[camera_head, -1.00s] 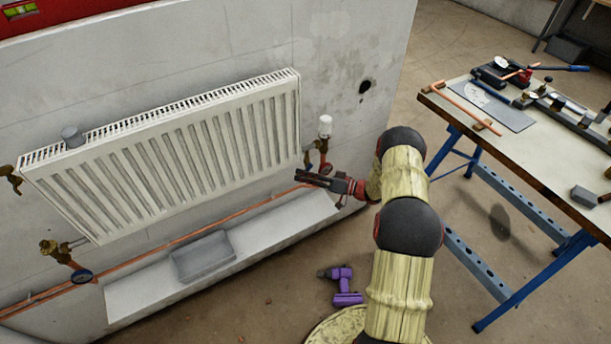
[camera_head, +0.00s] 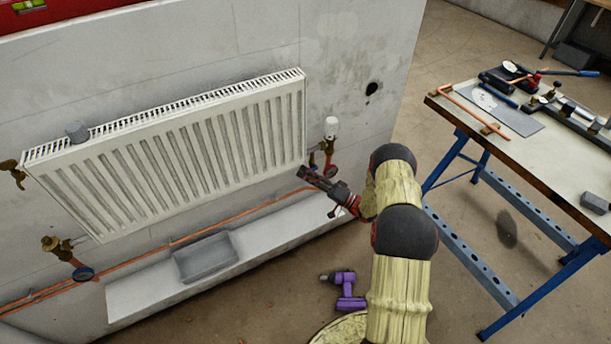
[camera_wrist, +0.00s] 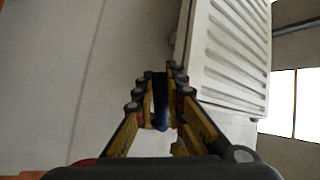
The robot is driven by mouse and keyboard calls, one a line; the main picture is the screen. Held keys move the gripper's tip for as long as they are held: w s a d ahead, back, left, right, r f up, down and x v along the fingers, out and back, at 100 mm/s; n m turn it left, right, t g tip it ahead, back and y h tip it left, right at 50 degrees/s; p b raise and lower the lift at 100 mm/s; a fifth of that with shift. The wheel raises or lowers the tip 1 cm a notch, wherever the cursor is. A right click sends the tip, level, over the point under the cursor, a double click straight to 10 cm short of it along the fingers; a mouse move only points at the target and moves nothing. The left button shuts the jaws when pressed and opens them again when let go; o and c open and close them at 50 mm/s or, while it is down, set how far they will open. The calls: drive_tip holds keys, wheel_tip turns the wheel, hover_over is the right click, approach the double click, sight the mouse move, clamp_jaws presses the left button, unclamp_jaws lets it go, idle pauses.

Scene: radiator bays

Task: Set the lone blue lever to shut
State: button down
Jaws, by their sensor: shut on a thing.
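A white radiator (camera_head: 190,150) hangs on the grey wall. At its lower right end is a valve with a white head (camera_head: 331,128) and a small blue lever (camera_head: 312,160) beside the pipe. My gripper (camera_head: 303,173) is at this lower right corner, its fingers pointing up and left. In the wrist view, my gripper (camera_wrist: 163,74) is closed on a narrow dark blue lever (camera_wrist: 160,105) running lengthwise between the fingers. The fingers hide part of the lever, and its exact angle to the pipe is hard to tell.
A grey tray (camera_head: 206,258) lies on the ledge below the radiator. A purple drill (camera_head: 346,290) lies on the floor. A workbench (camera_head: 560,160) with tools stands right.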

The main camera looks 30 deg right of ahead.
drive_tip(key=shift+d, duration=0.1)
drive_tip(key=c, duration=1.8)
unclamp_jaws()
drive_tip(key=shift+c, duration=0.2)
drive_tip(key=v, duration=0.8)
drive_tip(key=shift+c, duration=0.2)
